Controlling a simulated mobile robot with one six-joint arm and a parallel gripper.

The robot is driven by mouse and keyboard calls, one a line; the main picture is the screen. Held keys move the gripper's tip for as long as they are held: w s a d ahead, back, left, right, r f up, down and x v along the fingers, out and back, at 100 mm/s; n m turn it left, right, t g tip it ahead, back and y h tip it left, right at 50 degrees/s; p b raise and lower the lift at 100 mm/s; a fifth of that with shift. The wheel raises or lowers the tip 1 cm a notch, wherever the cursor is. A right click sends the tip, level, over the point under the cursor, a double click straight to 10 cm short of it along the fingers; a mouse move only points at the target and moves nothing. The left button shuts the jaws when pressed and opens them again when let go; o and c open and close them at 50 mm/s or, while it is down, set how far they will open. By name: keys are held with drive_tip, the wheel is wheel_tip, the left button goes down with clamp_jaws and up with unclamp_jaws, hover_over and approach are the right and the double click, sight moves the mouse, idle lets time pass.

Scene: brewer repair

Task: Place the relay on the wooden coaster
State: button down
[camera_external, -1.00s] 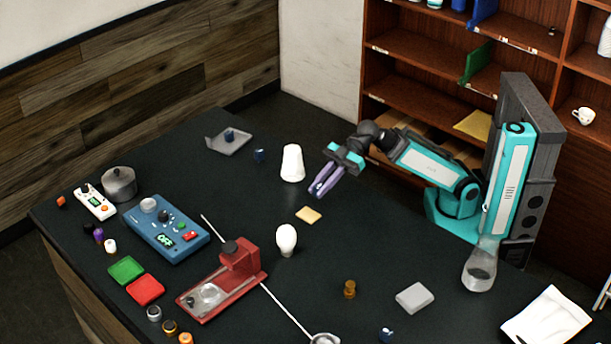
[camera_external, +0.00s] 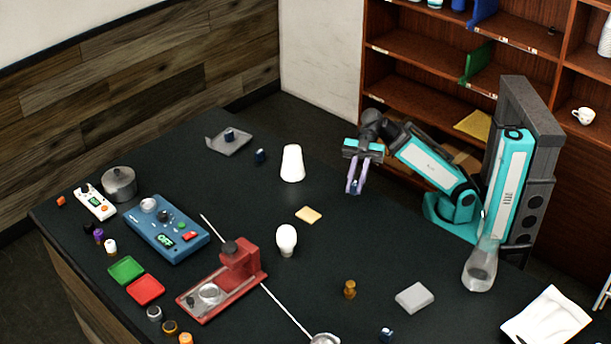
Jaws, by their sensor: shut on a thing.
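My gripper (camera_external: 355,189) is shut on a small dark blue piece, taken to be the relay (camera_external: 356,185), and holds it between its purple fingers above the dark table. The fingers point down. The fingers hide part of the piece. The wooden coaster (camera_external: 308,215) is a small tan square lying flat on the table, below and left of my gripper in the picture. Its top is bare. The held piece is apart from the coaster.
A white bulb (camera_external: 287,238) and a white cone-shaped piece (camera_external: 292,163) stand near the coaster. Other small blue pieces sit on a grey tray (camera_external: 241,147), beside it (camera_external: 260,157) and at the front (camera_external: 386,335). A red stand (camera_external: 235,272) lies left. The table right of the coaster is clear.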

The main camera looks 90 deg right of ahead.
sight(309, 211)
drive_tip(key=shift+s+d+r+b, duration=0.15)
drive_tip(key=shift+d+b, duration=0.1)
drive_tip(key=shift+d, duration=0.35)
drive_tip(key=shift+s+d+f+b, duration=0.1)
drive_tip(key=shift+d+b, duration=0.1)
drive_tip(key=shift+d, duration=0.35)
drive_tip(key=shift+w+d+r+m+t, duration=0.15)
drive_tip(key=shift+d+m+t, duration=0.2)
drive_tip(key=shift+d, duration=0.2)
drive_tip(key=shift+w, duration=0.15)
